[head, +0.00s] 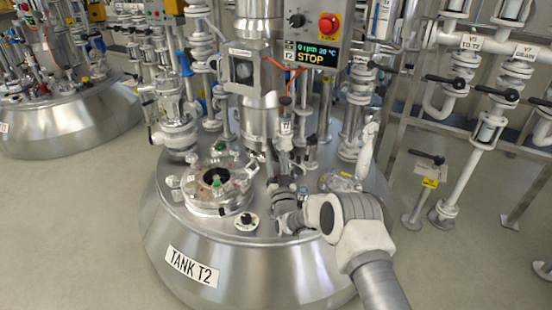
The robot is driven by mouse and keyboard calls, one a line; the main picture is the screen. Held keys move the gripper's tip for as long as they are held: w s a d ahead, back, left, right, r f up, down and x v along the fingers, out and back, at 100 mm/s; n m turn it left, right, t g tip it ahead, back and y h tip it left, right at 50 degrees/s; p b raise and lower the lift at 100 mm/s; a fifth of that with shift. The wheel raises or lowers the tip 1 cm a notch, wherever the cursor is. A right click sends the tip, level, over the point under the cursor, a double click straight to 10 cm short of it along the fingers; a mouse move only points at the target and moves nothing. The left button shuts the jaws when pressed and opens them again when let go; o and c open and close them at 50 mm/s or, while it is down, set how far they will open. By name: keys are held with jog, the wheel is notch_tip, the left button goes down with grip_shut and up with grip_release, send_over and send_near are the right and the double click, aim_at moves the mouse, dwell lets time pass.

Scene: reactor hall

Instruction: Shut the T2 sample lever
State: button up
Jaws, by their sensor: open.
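The silver dome of tank T2 (200,278) fills the middle of the head view, with its name plate "TANK T2" (192,266) on the front. My gripper (284,160) is over the right middle of the dome, in front of a slim fitting with a white T2 tag (286,127). A small orange part (286,101) shows above that tag. The jaws are open, and I see nothing held between them. I cannot make out the sample lever for certain; my gripper and wrist hide part of the fittings there. I cannot tell whether the gripper touches anything.
An open round hatch (217,178) and a small black knob (249,218) are left of my wrist. The control panel (309,35) with a red button and "STOP" display stands behind. Pipes with black-handled valves (497,92) are at right. The floor at left (75,220) is clear.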

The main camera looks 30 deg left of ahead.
jog(key=p+v, duration=0.4)
jog(key=v, duration=1.3)
jog(key=shift+s+d, duration=0.15)
jog(key=shift+d, duration=0.05)
